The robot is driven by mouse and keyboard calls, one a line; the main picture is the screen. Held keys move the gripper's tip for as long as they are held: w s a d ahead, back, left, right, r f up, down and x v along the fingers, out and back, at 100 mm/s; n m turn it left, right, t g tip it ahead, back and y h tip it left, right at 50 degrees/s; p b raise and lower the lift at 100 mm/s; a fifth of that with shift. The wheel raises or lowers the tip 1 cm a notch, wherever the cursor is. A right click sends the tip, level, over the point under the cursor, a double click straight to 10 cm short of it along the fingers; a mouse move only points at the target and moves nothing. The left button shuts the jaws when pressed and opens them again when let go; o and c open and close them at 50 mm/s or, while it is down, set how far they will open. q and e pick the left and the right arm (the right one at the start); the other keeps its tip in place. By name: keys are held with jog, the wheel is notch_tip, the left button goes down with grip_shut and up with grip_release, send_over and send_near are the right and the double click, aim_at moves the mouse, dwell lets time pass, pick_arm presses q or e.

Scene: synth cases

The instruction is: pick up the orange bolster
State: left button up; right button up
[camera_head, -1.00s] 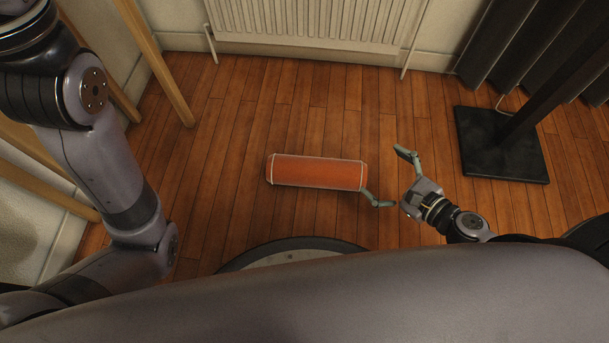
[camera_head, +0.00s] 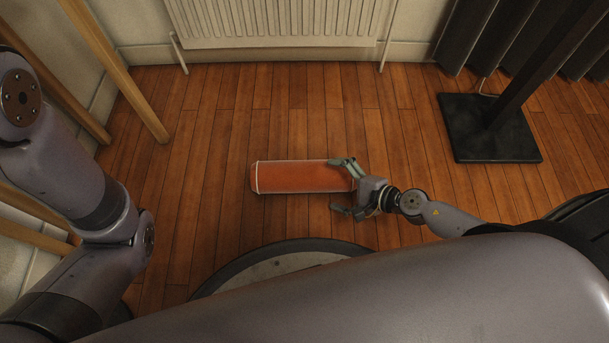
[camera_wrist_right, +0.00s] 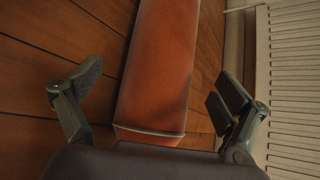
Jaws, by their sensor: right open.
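The orange bolster (camera_head: 300,177) lies on its side on the wooden floor, its long axis running left to right in the head view. My right gripper (camera_head: 342,187) is open at the bolster's right end. One finger is by the far edge of that end and the other is on the near side, apart from it. In the right wrist view, the bolster (camera_wrist_right: 160,70) extends away between the two spread fingers of the gripper (camera_wrist_right: 155,90), with gaps on both sides. My left arm is at the left of the head view, but its gripper is out of view.
A white radiator (camera_head: 280,18) is on the far wall. A black stand base (camera_head: 490,128) is on the floor at the right, below dark curtains. Wooden legs (camera_head: 120,70) stand at the left. The floor (camera_head: 300,110) between bolster and radiator is clear.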

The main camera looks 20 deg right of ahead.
aim_at(323, 181)
jog(key=shift+a+r+x, duration=0.15)
jog(key=shift+x, duration=1.4)
jog(key=shift+a+r+x, duration=0.1)
jog(key=shift+r+x, duration=0.05)
jog(key=shift+x, duration=1.4)
jog(key=c, duration=1.3)
jog(key=shift+c, duration=0.7)
jog(key=shift+r, duration=0.1)
